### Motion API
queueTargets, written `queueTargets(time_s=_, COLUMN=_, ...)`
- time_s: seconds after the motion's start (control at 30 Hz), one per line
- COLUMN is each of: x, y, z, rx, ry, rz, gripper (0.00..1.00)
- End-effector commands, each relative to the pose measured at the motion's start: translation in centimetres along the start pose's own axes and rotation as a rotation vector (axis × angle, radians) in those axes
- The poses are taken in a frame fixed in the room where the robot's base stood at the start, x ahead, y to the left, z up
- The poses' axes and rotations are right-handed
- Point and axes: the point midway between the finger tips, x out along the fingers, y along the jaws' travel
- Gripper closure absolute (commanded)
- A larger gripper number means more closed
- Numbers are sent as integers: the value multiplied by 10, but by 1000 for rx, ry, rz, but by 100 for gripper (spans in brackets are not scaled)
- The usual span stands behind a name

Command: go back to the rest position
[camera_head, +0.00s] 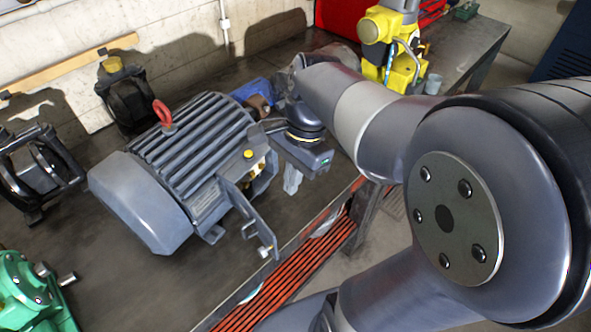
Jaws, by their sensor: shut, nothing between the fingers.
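A grey finned motor (196,150) with a red lifting ring (162,112) on top lies on the dark workbench (133,284). My arm reaches in from the right, and its wrist end is beside the motor's right end.
A green machine part (28,294) stands at the lower left. Black devices (125,97) stand behind and left of the motor. A yellow tool (392,45) and a red box (345,17) are at the back right. Some bench surface in front of the motor is clear.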

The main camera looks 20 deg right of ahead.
Motion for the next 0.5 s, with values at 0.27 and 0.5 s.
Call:
queueTargets(time_s=0.27, x=-22, y=0, z=0, rx=1, ry=0, rz=-1, gripper=100)
queueTargets(time_s=0.5, x=-22, y=0, z=0, rx=0, ry=-1, rz=0, gripper=100)
